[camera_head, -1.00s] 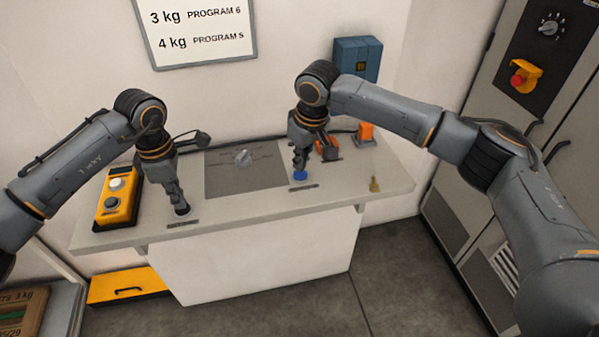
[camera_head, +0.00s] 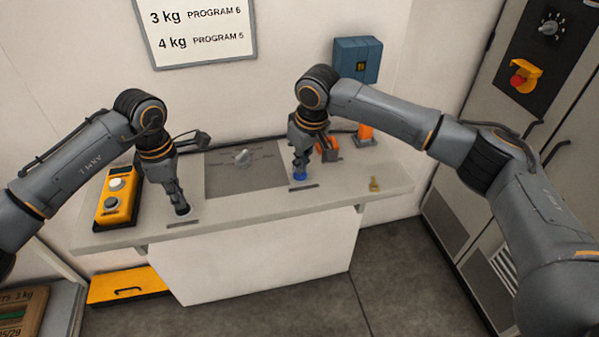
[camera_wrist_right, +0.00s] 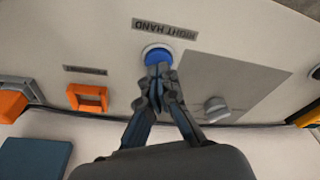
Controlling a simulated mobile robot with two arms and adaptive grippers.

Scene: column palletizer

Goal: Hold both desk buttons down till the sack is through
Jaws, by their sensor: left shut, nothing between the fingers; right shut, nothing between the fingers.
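The blue right-hand button (camera_head: 300,177) is on the desk (camera_head: 225,211), behind a dark label strip. My right gripper (camera_head: 299,168) is shut and empty, pointing down with its fingertips at the button. In the right wrist view the blue button (camera_wrist_right: 157,54) shows in a pale ring beside a "RIGHT HAND" label, with the fingertips (camera_wrist_right: 157,72) over its near edge. My left gripper (camera_head: 182,207) is shut and empty, fingertips down at the desk's left side, behind another label strip. I cannot tell how far either button is pressed. No sack is clearly identifiable.
A grey panel with a knob (camera_head: 242,157) lies between my grippers. A yellow control box (camera_head: 117,198) stands at the left. A brass key-like piece (camera_head: 375,184) lies at the right. Cabinets with a red stop button (camera_head: 518,79) stand further right.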

